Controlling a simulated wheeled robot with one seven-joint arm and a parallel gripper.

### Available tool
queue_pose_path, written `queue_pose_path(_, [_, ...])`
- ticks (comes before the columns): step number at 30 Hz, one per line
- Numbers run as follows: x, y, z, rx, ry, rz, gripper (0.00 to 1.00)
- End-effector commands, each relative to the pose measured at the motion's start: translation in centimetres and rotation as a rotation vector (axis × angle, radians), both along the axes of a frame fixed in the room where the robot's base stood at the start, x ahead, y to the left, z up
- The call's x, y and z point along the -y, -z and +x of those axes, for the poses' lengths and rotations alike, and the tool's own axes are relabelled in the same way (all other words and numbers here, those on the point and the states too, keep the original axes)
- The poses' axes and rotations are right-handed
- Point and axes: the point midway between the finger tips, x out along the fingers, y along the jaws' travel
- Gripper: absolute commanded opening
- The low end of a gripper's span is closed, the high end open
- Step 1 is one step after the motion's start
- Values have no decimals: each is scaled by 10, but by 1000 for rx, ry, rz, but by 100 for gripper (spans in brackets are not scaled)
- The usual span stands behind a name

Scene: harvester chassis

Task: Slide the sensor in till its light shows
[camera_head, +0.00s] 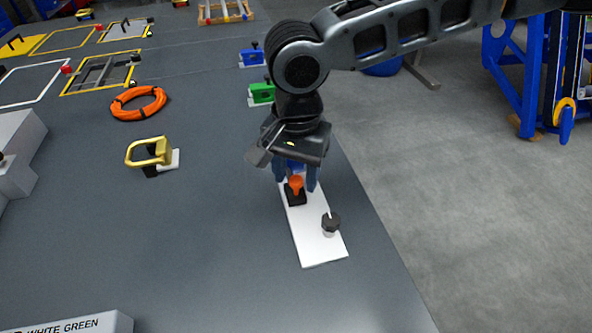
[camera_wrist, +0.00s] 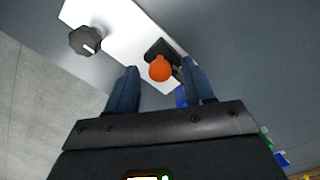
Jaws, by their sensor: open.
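A white plate (camera_head: 316,237) lies on the dark table near its right edge. On it stands an orange round-topped knob (camera_head: 296,184) on a small black base (camera_head: 297,198). My gripper (camera_head: 295,186) is above the plate, pointing down, its fingers apart on either side of the orange knob. The wrist view shows the orange knob (camera_wrist: 160,69) between the open fingers, with gaps on both sides. A blue part (camera_head: 293,164) shows behind the knob, mostly hidden by my gripper. I cannot tell which part is the sensor, and I see no lit light on the plate.
A dark faceted knob (camera_head: 331,222) with a white mark stands at the plate's near end. A green block (camera_head: 262,92) and a blue block (camera_head: 251,56) are farther back. A yellow handle (camera_head: 150,151) and orange ring (camera_head: 138,103) lie left. The table before the plate is clear.

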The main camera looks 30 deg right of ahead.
Motion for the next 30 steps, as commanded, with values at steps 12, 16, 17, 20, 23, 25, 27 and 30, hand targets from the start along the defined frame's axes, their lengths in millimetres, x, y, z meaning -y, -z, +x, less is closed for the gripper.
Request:
queue_pose_path(12, [0,-50,1,2,1,0,52])
queue_pose_path(16, [0,-67,0,2,0,1,52])
queue_pose_path(17, [0,-70,0,2,0,1,52])
queue_pose_path(20, [0,-76,0,0,0,0,52])
queue_pose_path(23, [0,-78,0,0,0,0,52])
queue_pose_path(25, [0,-78,0,0,0,0,52])
queue_pose_path(27, [0,-78,0,0,0,0,52])
queue_pose_path(30, [0,-78,0,0,0,0,52])
